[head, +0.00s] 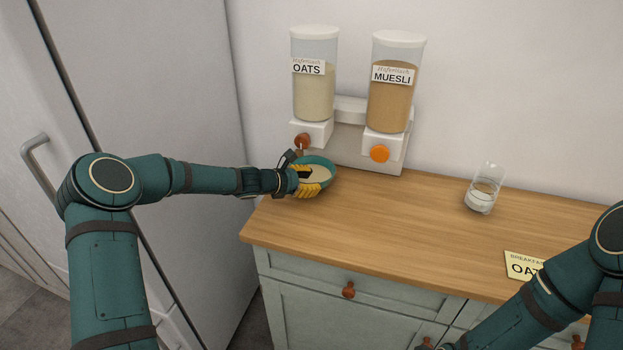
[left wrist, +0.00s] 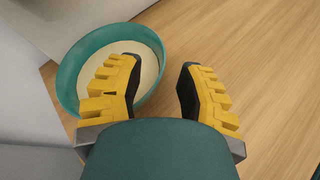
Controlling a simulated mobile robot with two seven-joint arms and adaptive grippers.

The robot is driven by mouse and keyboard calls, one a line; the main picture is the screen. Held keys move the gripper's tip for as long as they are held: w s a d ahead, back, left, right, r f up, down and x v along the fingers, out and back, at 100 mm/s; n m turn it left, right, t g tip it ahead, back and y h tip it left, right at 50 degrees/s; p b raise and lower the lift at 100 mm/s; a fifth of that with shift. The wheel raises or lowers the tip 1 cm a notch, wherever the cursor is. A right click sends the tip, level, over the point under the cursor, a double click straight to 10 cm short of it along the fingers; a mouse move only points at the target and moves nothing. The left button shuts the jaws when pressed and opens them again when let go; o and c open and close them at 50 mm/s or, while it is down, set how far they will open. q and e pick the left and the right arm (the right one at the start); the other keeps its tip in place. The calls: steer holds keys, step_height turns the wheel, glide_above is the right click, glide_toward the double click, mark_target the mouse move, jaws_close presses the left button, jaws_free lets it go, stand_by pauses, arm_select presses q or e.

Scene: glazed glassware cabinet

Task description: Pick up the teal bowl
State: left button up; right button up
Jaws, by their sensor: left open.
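The teal bowl (head: 331,172) stands upright on the wooden counter below the oats dispenser, with pale contents inside. My left gripper (head: 306,180) is at the bowl, its yellow fingers at the side nearest me. In the left wrist view, the gripper (left wrist: 160,68) is open. Its left finger overlaps the inside of the bowl (left wrist: 75,70), and its right finger is over bare wood outside it. The bowl's right rim shows in the gap between the fingers. I cannot tell whether a finger touches the bowl. My right gripper is out of view.
The oats dispenser (head: 314,90) and muesli dispenser (head: 388,100) stand behind the bowl. A glass (head: 482,190) with pale contents and a yellow note (head: 520,264) are to the right. The counter's middle is clear.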

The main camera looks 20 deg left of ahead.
mark_target(322, 182)
arm_select(q)
steer(key=x, duration=0.5)
steer(key=shift+f, duration=0.25)
steer(key=shift+a, duration=0.1)
jaws_close()
